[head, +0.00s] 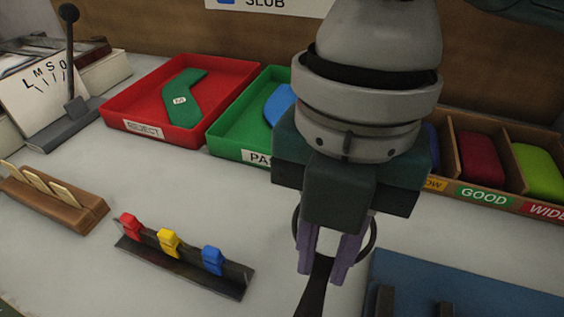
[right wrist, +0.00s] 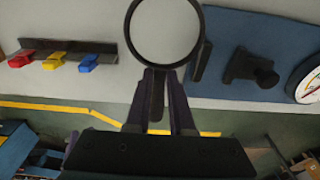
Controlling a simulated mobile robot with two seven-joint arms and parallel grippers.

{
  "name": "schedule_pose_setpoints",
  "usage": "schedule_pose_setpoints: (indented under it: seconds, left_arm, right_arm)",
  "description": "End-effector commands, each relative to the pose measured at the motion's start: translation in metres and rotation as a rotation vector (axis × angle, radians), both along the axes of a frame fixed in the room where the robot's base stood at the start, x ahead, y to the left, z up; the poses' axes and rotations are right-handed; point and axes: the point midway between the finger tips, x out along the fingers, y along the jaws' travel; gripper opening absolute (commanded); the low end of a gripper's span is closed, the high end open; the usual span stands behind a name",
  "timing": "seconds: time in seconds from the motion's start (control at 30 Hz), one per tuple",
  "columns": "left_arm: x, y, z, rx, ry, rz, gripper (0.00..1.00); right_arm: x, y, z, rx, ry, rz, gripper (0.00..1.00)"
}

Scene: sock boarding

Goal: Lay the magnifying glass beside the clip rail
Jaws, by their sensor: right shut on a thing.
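The magnifying glass has a black ring and handle. My right gripper (head: 328,262) is shut on it. The dark handle (head: 316,292) shows below the fingers in the head view, and part of the ring shows behind them. The round lens (right wrist: 165,32) shows beyond the fingers in the right wrist view. The clip rail (head: 180,268) is a dark bar on the grey table, carrying a red, a yellow and a blue clip. It lies left of the gripper, apart from the glass, and also shows in the right wrist view (right wrist: 108,48). My left gripper is not in view.
A blue mat (head: 480,292) with dark fixtures lies at the right. A red tray (head: 222,100) and green tray (head: 228,140) stand behind, beside a divided wooden box (head: 510,203). A wooden holder (head: 75,215) is at the left. Bare table lies around the rail.

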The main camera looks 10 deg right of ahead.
Motion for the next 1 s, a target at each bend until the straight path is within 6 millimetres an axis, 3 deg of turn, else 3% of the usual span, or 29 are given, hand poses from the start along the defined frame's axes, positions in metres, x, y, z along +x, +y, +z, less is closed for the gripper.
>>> schedule_pose_setpoints:
  seconds: [0.03,0.27,0.5,0.87,0.9,1.0]
  left_arm:
    - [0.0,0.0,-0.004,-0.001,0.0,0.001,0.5]
    - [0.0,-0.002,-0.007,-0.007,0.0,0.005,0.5]
    - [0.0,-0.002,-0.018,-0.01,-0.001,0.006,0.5]
    - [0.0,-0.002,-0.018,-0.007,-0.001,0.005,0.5]
    - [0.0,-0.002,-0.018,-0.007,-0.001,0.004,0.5]
    - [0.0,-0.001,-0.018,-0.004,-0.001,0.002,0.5]
  right_arm:
    - [0.0,0.0,-0.011,0.0,0.0,-0.001,0.0]
    - [0.0,0.0,-0.029,0.0,-0.001,0.0,0.0]
    - [0.0,0.0,-0.064,0.0,0.0,-0.002,0.0]
    - [0.0,0.0,-0.068,0.0,-0.001,0.0,0.0]
    - [0.0,0.0,-0.069,0.0,-0.001,0.0,0.22]
    - [0.0,0.0,-0.068,0.0,-0.001,0.0,0.33]
